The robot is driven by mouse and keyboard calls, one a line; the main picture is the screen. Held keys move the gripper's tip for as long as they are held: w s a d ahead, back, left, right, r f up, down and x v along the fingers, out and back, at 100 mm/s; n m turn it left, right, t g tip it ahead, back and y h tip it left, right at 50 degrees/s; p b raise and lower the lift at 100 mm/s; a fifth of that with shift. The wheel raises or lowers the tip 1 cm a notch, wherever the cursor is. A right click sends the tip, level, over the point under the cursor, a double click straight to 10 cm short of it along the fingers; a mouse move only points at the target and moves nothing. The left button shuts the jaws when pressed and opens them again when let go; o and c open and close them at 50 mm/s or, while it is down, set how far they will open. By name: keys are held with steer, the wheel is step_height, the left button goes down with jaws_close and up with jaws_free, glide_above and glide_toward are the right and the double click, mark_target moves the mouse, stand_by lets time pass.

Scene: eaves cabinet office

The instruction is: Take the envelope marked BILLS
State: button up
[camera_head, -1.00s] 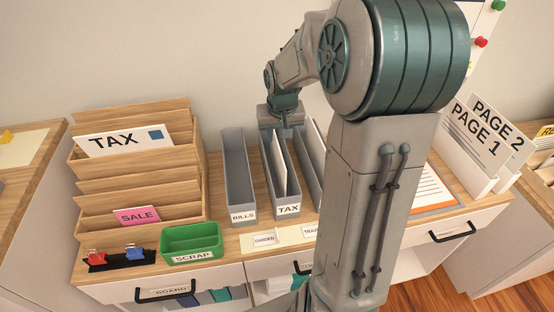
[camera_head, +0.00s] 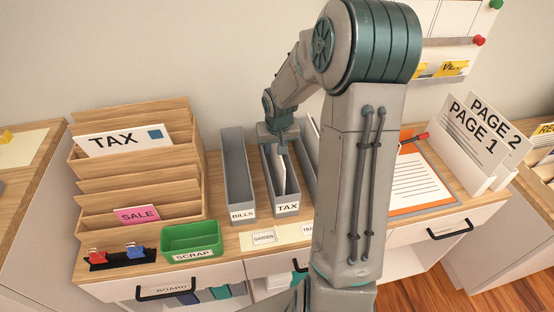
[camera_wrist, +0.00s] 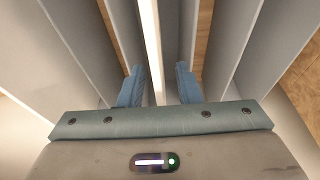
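A grey bin labelled TAX (camera_head: 288,209) stands on the desk with a thin white upright item (camera_head: 291,178) inside it. No marking on that item can be read. My gripper (camera_wrist: 159,72) is open, low over the TAX bin. In the wrist view its two blue fingers are on either side of the white item's edge (camera_wrist: 151,40), with gaps showing. The grey bin labelled BILLS (camera_head: 240,214) stands to the left and looks empty. A white envelope reading TAX (camera_head: 125,142) sits in the wooden sorter. No envelope marked BILLS can be made out.
The wooden sorter (camera_head: 130,190) also holds a pink SALE card (camera_head: 137,214). A green SCRAP tray (camera_head: 192,238) stands in front. Another grey bin (camera_head: 307,170) is close on the right, partly behind my arm. PAGE 1 (camera_head: 466,140) and PAGE 2 boards stand at the right.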

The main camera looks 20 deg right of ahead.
steer(key=shift+c, duration=0.3)
jaws_close()
